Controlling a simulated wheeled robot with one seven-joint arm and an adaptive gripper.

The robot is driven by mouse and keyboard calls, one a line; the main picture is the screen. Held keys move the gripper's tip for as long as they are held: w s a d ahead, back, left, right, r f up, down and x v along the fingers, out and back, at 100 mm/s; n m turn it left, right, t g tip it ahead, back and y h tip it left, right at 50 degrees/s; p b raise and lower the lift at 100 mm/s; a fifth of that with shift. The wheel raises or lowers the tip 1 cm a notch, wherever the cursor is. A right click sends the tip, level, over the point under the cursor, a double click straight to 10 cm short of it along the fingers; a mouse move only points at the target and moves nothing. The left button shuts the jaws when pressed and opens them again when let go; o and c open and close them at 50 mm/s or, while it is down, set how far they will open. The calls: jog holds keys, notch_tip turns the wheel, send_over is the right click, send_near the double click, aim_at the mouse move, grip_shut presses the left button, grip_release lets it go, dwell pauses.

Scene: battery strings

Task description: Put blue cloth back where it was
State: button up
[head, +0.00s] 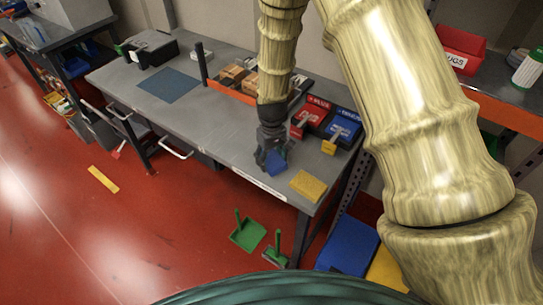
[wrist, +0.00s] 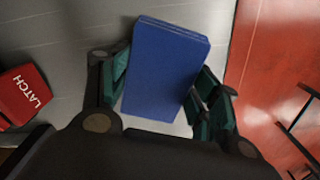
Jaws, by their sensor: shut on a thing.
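The blue cloth (head: 276,162) is a folded, block-like rectangle. My gripper (head: 268,154) is shut on it above the front part of the grey workbench (head: 220,125). In the wrist view the blue cloth (wrist: 165,75) sits between the two finger pads of my gripper (wrist: 162,90), slightly tilted. I cannot tell whether its underside touches the bench. A yellow cloth (head: 308,186) lies flat on the bench to the right, near the front corner.
A red bin (head: 311,113) and a blue bin (head: 344,127) stand behind. A small yellow item (head: 328,147) is near the blue bin. An orange-edged tray (head: 232,92) and a blue mat (head: 170,85) lie further left. The bench between mat and gripper is clear.

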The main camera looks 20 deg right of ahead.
aim_at(272, 159)
jog(key=shift+f, duration=0.15)
jog(key=shift+f, duration=0.15)
jog(key=o, duration=1.1)
jog(key=shift+o, duration=0.2)
notch_tip(272, 159, up, 12)
jog(key=b, duration=0.4)
jog(key=shift+s, duration=0.1)
